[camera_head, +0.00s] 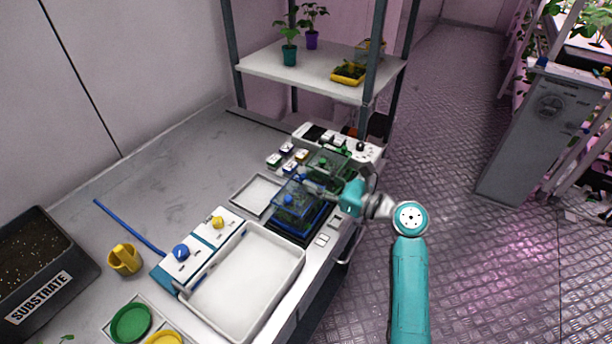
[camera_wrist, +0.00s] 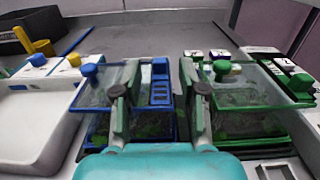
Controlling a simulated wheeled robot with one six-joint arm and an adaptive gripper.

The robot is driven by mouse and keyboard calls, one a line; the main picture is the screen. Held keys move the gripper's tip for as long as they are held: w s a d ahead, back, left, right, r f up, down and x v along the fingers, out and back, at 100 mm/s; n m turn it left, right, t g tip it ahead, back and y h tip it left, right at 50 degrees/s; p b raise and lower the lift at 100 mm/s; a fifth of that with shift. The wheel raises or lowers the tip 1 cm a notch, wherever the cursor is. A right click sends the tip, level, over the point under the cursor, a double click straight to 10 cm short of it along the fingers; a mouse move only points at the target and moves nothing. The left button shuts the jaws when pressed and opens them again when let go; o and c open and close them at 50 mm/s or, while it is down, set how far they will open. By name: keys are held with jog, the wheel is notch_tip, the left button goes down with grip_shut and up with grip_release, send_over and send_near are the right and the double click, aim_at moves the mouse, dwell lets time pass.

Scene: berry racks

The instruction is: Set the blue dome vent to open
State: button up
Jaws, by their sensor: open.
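The blue dome (camera_head: 291,190) is a clear cover with blue trim and a blue knob (camera_head: 288,199), over a dark blue tray on the bench. In the wrist view the dome (camera_wrist: 110,78) is at left of centre. Its blue vent (camera_wrist: 160,88), a slotted blue strip with a raised block at its far end, runs along the dome's right side. My gripper (camera_wrist: 159,70) is open and empty, with one finger on either side of the vent strip. The gripper (camera_head: 308,186) also shows in the head view by the dome's right side. I cannot tell the vent's setting or any contact.
A green-trimmed dome (camera_wrist: 248,88) with a green knob stands close on the right. A white tray (camera_head: 297,251) and control boxes with a blue knob (camera_head: 180,251) and yellow knob (camera_head: 217,222) are to the left. A shelf rack (camera_head: 270,62) stands behind. The bench's back left is clear.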

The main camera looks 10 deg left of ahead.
jog(key=v, duration=0.8)
dwell(0.4)
